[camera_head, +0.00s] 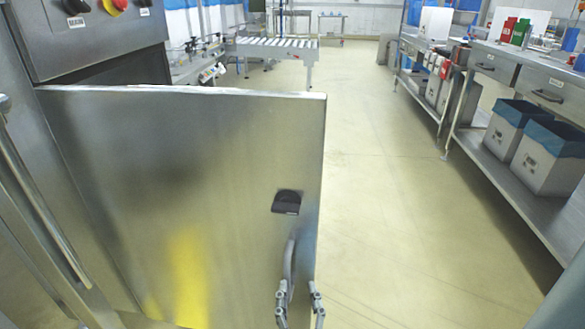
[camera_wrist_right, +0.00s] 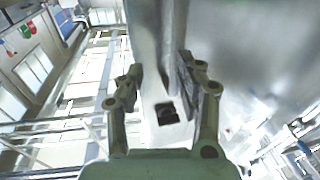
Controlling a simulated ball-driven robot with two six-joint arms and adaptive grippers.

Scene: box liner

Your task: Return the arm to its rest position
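My right gripper (camera_head: 298,291) is at the bottom of the head view, in front of the lower right part of a large metal door (camera_head: 190,180). Its two fingers are spread apart. A curved grey handle (camera_head: 290,262) on the door reaches down close to the left finger; I cannot tell whether they touch. In the right wrist view the gripper (camera_wrist_right: 160,70) is open, with a pale metal surface showing between and beyond its fingers. My left gripper is not in view.
The door stands open with its free edge toward the aisle. A black latch (camera_head: 286,202) sits above the handle. A control panel (camera_head: 90,30) is at upper left. The floor (camera_head: 380,190) right of the door is clear, up to a workbench (camera_head: 540,80) with lined bins (camera_head: 550,160) beneath.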

